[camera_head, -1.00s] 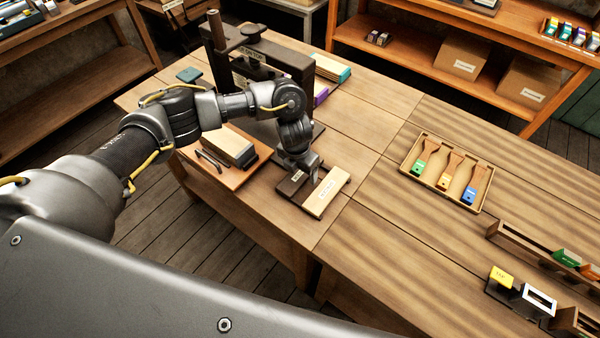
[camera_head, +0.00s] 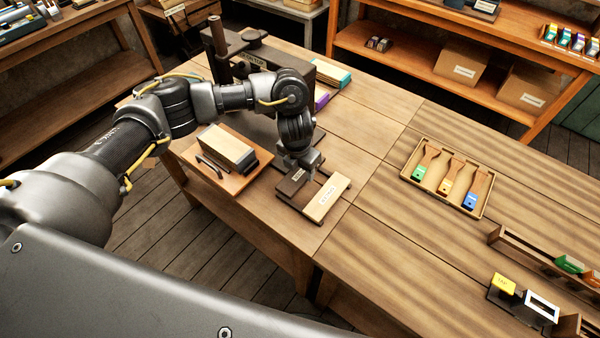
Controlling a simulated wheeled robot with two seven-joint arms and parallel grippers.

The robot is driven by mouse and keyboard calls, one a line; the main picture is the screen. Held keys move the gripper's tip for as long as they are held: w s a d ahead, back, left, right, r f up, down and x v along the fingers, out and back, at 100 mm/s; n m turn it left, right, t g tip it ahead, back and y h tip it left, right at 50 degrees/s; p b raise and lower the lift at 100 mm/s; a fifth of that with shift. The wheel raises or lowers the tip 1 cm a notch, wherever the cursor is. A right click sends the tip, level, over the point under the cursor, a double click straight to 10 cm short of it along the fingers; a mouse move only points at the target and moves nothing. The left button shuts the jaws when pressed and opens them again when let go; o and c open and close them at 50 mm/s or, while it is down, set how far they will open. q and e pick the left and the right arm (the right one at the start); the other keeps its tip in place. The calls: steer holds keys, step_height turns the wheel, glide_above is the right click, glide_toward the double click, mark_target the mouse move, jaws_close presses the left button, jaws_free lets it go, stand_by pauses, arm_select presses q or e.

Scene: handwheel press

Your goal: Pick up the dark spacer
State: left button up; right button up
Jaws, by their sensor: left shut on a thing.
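The dark spacer (camera_head: 289,184) is a dark brown block with a small pale label, near the middle of the bench. My left gripper (camera_head: 305,170) is shut on it and hides part of its far end. The spacer appears slightly raised over a dark low rack (camera_head: 285,201). A light wooden spacer (camera_head: 328,198) with a label lies on the rack just to its right, apart from it. My right gripper is out of view.
The dark press (camera_head: 262,62) stands behind my left arm. A board (camera_head: 240,184) with a pale block on it lies to the left. A tray (camera_head: 407,178) of several coloured-ended brushes is to the right. The bench between rack and tray is clear.

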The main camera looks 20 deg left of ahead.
mark_target(303, 182)
arm_select(q)
steer(key=s+r, duration=0.1)
steer(key=r, duration=0.1)
steer(key=s+d+r, duration=0.1)
steer(key=s+r, duration=0.1)
steer(key=shift+d+r, duration=0.1)
steer(key=shift+d, duration=0.1)
steer(key=s+d+r+b, duration=0.2)
steer(key=s+d+r, duration=0.25)
steer(key=s, duration=0.55)
steer(key=w+a+r+n+b, duration=0.1)
steer(key=a+n, duration=0.4)
steer(key=n, duration=0.6)
steer(key=w+a+r+n+g, duration=0.1)
steer(key=a+n, duration=0.3)
steer(key=n, duration=0.8)
steer(key=w+a+r+n+g+y+b, duration=0.1)
steer(key=a+n, duration=0.4)
steer(key=n, duration=0.6)
steer(key=shift+w+a+n+b, duration=0.3)
steer(key=shift+w+a+b, duration=0.05)
steer(key=shift+w, duration=0.15)
